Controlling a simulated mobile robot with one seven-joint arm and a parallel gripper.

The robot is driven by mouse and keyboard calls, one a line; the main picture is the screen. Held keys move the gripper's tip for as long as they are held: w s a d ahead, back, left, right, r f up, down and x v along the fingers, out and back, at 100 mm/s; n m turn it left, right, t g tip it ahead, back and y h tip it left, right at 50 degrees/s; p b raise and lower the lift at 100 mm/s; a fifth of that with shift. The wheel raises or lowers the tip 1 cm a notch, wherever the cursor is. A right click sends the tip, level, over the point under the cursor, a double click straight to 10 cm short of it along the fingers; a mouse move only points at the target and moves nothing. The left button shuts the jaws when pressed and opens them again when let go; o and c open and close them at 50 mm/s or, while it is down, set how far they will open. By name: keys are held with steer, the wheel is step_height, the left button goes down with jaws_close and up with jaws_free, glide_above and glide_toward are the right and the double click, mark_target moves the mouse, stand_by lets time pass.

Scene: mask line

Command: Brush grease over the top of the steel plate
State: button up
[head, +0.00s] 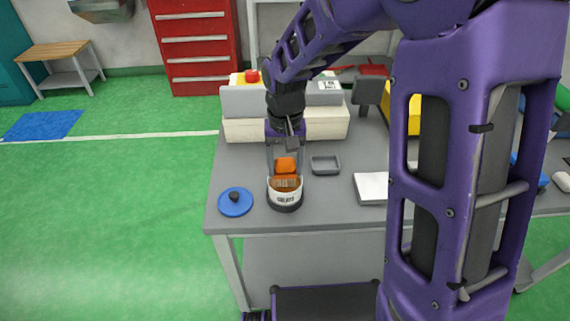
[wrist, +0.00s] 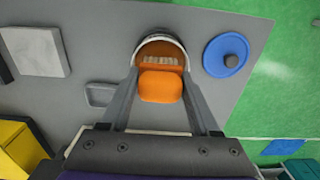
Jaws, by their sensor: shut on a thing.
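My gripper (head: 285,168) is shut on the orange brush (head: 286,164), holding it over the grease pot. In the wrist view the brush's orange block (wrist: 161,88) sits between the fingers of my gripper (wrist: 161,80), with pale bristles beyond it at the pot's mouth. The grease pot (head: 285,198) is round with a white label and a dark base, and its open rim shows in the wrist view (wrist: 160,33). How deep the bristles reach is unclear. A pale square plate (head: 371,188), apparently the steel plate, lies to the right; the wrist view shows it whole (wrist: 35,52).
A blue lid (head: 235,203) with a dark knob lies left of the pot, near the table's left edge. A small grey tray (head: 325,165) lies between pot and plate. A cream machine (head: 245,130) with a red button stands behind. My arm hides much of the right side.

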mark_target(285, 159)
steer(key=shift+r+p, duration=2.45)
steer(key=shift+r, duration=0.95)
